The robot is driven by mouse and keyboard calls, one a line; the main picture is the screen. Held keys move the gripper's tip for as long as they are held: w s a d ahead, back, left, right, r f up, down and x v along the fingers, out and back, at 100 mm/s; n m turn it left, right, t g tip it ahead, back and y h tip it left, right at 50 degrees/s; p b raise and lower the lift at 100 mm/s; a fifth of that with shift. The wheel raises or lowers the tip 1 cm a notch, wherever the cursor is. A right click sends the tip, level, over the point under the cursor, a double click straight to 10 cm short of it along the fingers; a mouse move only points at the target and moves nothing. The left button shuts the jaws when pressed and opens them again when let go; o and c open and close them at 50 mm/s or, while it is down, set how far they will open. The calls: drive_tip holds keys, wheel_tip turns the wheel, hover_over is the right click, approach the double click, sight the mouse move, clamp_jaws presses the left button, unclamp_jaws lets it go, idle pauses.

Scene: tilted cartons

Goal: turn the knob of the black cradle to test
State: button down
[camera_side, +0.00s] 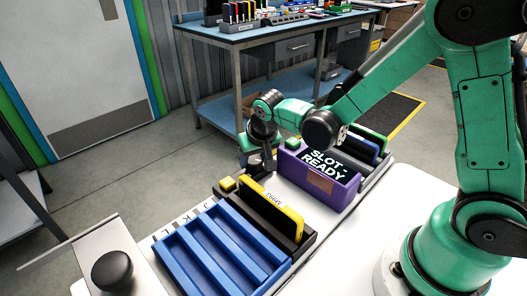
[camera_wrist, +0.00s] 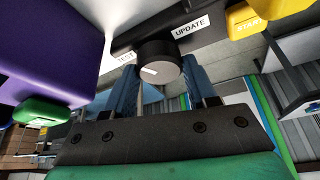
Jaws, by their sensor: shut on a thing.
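The black cradle (camera_side: 291,237) in the side view holds an upright yellow-edged device (camera_side: 272,207). Part of the dark cradle (camera_wrist: 140,20) shows at the top of the wrist view. Its round dark knob (camera_wrist: 160,57) sits between the blue fingers of my gripper (camera_wrist: 160,78), which is shut on it. A white pointer mark on the knob's face lies to the left, on the side of the TEST label (camera_wrist: 125,56). The UPDATE label (camera_wrist: 189,27) is at the knob's upper right. In the side view my gripper (camera_side: 262,168) hides the knob.
A purple cradle (camera_side: 318,178) reading "SLOT READY" stands close beside my gripper. A yellow START button (camera_wrist: 250,18) is on the knob's other side. A blue slotted tray (camera_side: 216,252) lies nearer the camera. A dark round knob (camera_side: 112,270) stands on a panel at bottom left.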

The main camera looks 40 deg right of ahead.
drive_tip(key=shift+n+y, duration=0.6)
drive_tip(key=shift+n, duration=1)
drive_tip(key=shift+c, duration=1.4)
unclamp_jaws()
drive_tip(key=shift+v, duration=2.8)
drive_tip(key=shift+d, duration=0.1)
drive_tip(key=s+r+t, duration=0.2)
drive_tip(key=s+r, duration=0.3)
drive_tip(key=s, duration=0.4)
drive_tip(key=shift+d+t, duration=0.2)
drive_tip(key=shift+t, duration=0.2)
